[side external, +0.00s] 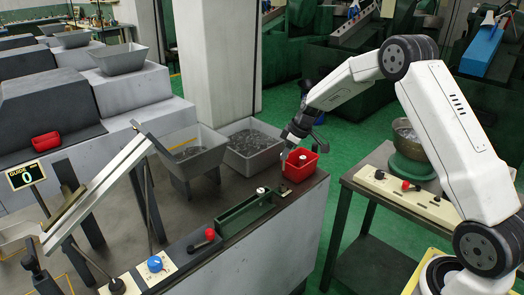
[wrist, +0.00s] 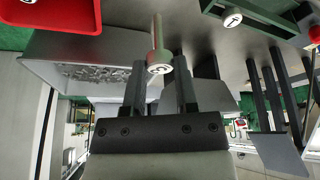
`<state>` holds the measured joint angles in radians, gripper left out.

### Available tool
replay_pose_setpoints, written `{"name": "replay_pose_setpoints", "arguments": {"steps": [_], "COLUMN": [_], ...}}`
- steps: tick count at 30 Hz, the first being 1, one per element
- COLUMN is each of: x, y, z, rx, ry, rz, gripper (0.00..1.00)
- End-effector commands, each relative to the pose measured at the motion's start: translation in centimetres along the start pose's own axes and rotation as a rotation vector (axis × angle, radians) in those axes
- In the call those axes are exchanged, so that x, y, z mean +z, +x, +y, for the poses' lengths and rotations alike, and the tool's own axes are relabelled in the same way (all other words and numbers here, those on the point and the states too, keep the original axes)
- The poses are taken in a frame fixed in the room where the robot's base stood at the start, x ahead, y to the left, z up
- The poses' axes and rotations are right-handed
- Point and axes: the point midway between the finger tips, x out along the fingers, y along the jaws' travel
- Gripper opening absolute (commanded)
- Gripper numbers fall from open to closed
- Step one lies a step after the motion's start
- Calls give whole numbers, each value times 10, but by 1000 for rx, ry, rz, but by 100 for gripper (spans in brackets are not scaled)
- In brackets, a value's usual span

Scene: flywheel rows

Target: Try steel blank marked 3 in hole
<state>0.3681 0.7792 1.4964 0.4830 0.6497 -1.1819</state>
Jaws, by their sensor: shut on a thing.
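My gripper (side external: 286,142) hangs just left of and above the red bin, pointing down. In the wrist view its two dark fingers (wrist: 160,66) are shut on a slim steel blank (wrist: 157,34) with a round, marked end face; the mark is too small to read for certain. Another blank (side external: 302,157) shows in the red bin (side external: 306,171). The green fixture (side external: 232,219) lies along the bench's front edge, with a round pale blank or peg (side external: 261,191) at its right end. I cannot make out the hole.
A sloping chute (side external: 100,190), a display reading 0 (side external: 26,175), a red knob (side external: 210,233) and a blue knob (side external: 155,264) are to the left. A side table (side external: 400,200) stands right.

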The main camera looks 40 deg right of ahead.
Motion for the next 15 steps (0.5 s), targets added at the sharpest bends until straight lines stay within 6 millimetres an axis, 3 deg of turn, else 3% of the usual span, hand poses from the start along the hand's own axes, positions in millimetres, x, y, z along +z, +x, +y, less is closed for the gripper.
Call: {"name": "replay_pose_setpoints", "arguments": {"steps": [15], "x": [4], "y": [10], "z": [0], "rx": [-1], "ry": [-1], "rz": [0], "gripper": [0]}}
